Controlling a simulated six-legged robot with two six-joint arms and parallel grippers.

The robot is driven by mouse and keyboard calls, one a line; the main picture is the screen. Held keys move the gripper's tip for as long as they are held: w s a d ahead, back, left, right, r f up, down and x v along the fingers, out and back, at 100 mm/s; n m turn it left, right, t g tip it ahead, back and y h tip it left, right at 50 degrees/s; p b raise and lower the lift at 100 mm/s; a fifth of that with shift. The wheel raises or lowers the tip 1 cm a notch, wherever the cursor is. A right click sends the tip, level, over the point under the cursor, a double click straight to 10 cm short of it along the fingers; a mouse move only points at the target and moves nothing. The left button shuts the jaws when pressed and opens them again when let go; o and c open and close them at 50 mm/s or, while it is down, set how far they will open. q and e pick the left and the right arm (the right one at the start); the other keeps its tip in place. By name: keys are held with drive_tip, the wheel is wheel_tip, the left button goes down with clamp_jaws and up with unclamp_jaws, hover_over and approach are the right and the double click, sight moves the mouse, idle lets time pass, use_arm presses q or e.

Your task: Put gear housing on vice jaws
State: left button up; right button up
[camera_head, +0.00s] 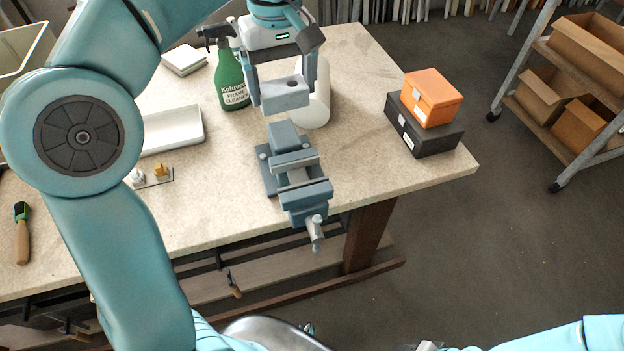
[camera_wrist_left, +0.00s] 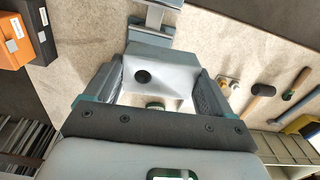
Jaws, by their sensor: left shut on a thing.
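The gear housing (camera_head: 287,101) is a grey block with a round dark hole in its top. My left gripper (camera_head: 281,91) is shut on it, one finger on each side, and holds it above the table, just behind the vice in the head view. In the left wrist view the housing (camera_wrist_left: 165,82) sits between the two fingers. The blue-grey vice (camera_head: 296,177) stands near the table's front edge, and its jaws look empty. Part of the vice (camera_wrist_left: 152,22) shows beyond the housing in the left wrist view. My right arm shows only at the bottom right; its jaws cannot be made out.
A white tray (camera_head: 176,131) lies to the left. An orange box (camera_head: 431,95) sits on a black box (camera_head: 424,136) at the right. The table between vice and boxes is clear.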

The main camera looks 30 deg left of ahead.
use_arm(q)
drive_tip(key=shift+w+d+r, duration=0.1)
drive_tip(key=shift+w+d, duration=0.05)
drive_tip(key=shift+d, duration=0.3)
drive_tip(key=shift+w+d+r, duration=0.1)
drive_tip(key=shift+d, duration=0.3)
drive_tip(key=shift+w+d+f+m, duration=0.15)
drive_tip(key=shift+d+f+m, duration=0.05)
drive_tip(key=shift+d+m, duration=0.1)
drive_tip(key=f+b, duration=0.1)
drive_tip(key=f, duration=0.8)
drive_tip(key=f+b, duration=0.1)
drive_tip(key=f, duration=0.4)
drive_tip(key=shift+a+f+b, duration=0.15)
drive_tip(key=shift+a+b, duration=0.1)
drive_tip(key=shift+b, duration=0.1)
drive_tip(key=shift+f, duration=0.6)
wheel_tip(320, 180, down, 4)
drive_tip(key=shift+f, duration=0.1)
drive_tip(key=shift+d, duration=0.1)
use_arm(e)
drive_tip(key=f, duration=0.3)
drive_tip(key=shift+w, duration=0.2)
drive_tip(key=shift+f, duration=0.1)
